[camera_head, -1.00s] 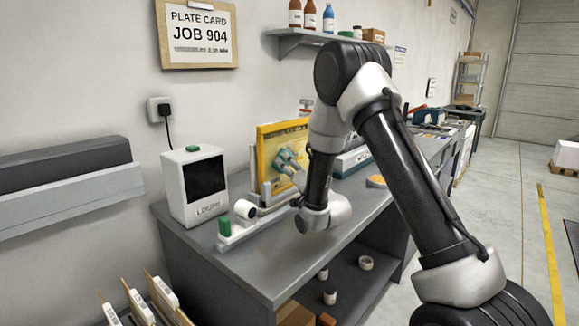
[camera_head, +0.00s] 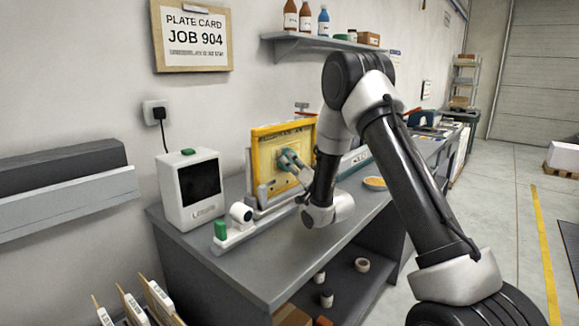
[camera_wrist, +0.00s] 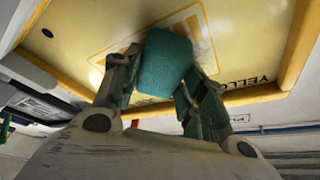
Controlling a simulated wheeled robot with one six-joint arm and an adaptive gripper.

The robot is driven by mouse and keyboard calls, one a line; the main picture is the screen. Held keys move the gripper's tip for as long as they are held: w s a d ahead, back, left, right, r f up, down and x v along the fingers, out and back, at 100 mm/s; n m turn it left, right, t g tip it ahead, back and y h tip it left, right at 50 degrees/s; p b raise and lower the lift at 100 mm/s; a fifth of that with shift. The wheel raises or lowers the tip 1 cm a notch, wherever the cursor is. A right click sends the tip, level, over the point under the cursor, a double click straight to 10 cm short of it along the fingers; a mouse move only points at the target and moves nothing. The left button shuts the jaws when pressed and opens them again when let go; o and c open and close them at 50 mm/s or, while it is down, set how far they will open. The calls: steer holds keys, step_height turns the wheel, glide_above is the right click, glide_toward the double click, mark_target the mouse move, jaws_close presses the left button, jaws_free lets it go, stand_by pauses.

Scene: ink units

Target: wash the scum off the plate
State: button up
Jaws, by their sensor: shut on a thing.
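The yellow-framed plate (camera_head: 264,150) stands upright on the bench in a white holder (camera_head: 262,208). In the wrist view the plate (camera_wrist: 85,50) fills the upper part, with a whitish patch, pale markings and the letters "YELLO" on its face. My gripper (camera_head: 287,160) is in front of the plate. In the wrist view my gripper (camera_wrist: 160,85) is shut on a teal sponge (camera_wrist: 166,62). The sponge lies over the plate's face and seems to touch it; firm contact cannot be told. The sponge hides part of the markings.
A white box with a dark screen (camera_head: 190,189) stands left of the holder. A small yellow-orange dish (camera_head: 374,183) lies on the bench (camera_head: 290,255) to the right. Bottles (camera_head: 306,18) stand on the wall shelf. The bench front is clear.

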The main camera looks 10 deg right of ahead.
steer(key=shift+w+d, duration=0.9)
steer(key=shift+d, duration=0.3)
steer(key=shift+w+d, duration=0.95)
steer(key=shift+d, duration=0.3)
steer(key=shift+w+d, duration=0.9)
steer(key=shift+d, duration=0.3)
steer(key=shift+s+a, duration=1.4)
steer(key=shift+a, duration=0.5)
steer(key=shift+s+a, duration=1.4)
steer(key=shift+a, duration=0.45)
steer(key=shift+s+a, duration=1.4)
steer(key=shift+a, duration=0.5)
steer(key=shift+r, duration=0.65)
steer(key=shift+w+d, duration=1.15)
steer(key=shift+d, duration=0.25)
steer(key=shift+w+d, duration=0.95)
steer(key=shift+d, duration=0.4)
steer(key=shift+w+d, duration=1)
steer(key=shift+d, duration=0.4)
steer(key=shift+w+d, duration=0.95)
steer(key=shift+d, duration=0.4)
steer(key=shift+w+d, duration=0.1)
steer(key=shift+w, duration=0.1)
steer(key=shift+s+a, duration=1.1)
steer(key=shift+a, duration=0.35)
steer(key=shift+s+a, duration=1.05)
steer(key=shift+a, duration=0.45)
steer(key=shift+s+a, duration=1.1)
steer(key=shift+a, duration=0.35)
